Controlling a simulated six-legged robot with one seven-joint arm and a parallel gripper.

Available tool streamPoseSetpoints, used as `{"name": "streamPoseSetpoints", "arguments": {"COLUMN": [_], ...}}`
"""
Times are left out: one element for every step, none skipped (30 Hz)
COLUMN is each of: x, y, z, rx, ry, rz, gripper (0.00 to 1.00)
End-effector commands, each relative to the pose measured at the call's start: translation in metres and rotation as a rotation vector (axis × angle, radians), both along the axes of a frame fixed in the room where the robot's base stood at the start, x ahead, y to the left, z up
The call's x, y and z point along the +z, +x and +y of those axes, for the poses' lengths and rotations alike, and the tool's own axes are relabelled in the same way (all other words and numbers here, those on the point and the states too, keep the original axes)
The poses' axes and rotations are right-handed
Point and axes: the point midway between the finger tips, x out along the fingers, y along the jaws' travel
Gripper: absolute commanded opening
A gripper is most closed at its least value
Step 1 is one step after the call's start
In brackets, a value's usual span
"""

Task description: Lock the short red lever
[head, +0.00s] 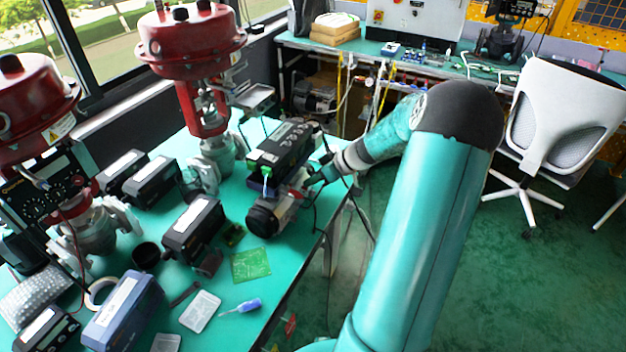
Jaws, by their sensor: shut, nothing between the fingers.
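The valve positioner (283,143) is a dark box near the right edge of the green table, with a dark round-ended cylinder (264,219) below it. A small red part (299,194), which looks like the short red lever, shows beside the cylinder. It is too small to tell its exact angle. My gripper (312,184) is shut and empty, at the right side of this unit, close to the red part. I cannot tell whether it touches it. My gripper's fingertips are small and partly lost against the dark unit.
Two red valve actuators (191,43) (30,105) stand on the left. Several boxes, a green circuit board (251,264) and a blue screwdriver (242,306) lie on the green table (283,265). Loose black cables hang at its right edge. A white chair (562,118) stands right on open floor.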

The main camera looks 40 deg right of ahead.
Motion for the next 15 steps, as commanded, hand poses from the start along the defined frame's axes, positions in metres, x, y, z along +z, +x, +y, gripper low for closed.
{"name": "streamPoseSetpoints", "arguments": {"x": [-0.0006, -0.0007, -0.0010, -0.0010, -0.0012, -0.0014, -0.0016, -0.0018, -0.0021, -0.0024, -0.0026, -0.0028, -0.0029, -0.0031, -0.0034], "y": [0.0006, 0.0009, 0.0010, 0.0009, 0.0010, 0.0010, 0.0010, 0.0010, 0.0011, 0.0012, 0.0013, 0.0013, 0.0013, 0.0014, 0.0014], "z": [-0.0009, -0.0014, -0.0016, -0.0016, -0.0016, -0.0017, -0.0018, -0.0021, -0.0024, -0.0027, -0.0031, -0.0034, -0.0036, -0.0038, -0.0041], "rx": [0.000, 0.000, 0.001, 0.001, 0.000, 0.000, 0.000, 0.000, 0.000, 0.000, 0.000, 0.000, 0.000, 0.000, 0.000], "ry": [0.011, 0.016, 0.024, 0.027, 0.031, 0.036, 0.039, 0.043, 0.047, 0.051, 0.055, 0.060, 0.064, 0.069, 0.075], "rz": [0.004, 0.005, 0.007, 0.010, 0.011, 0.013, 0.014, 0.015, 0.017, 0.018, 0.019, 0.021, 0.023, 0.025, 0.027], "gripper": [0.00, 0.00, 0.00, 0.00, 0.00, 0.00, 0.00, 0.00, 0.00, 0.00, 0.00, 0.00, 0.00, 0.00, 0.00]}}
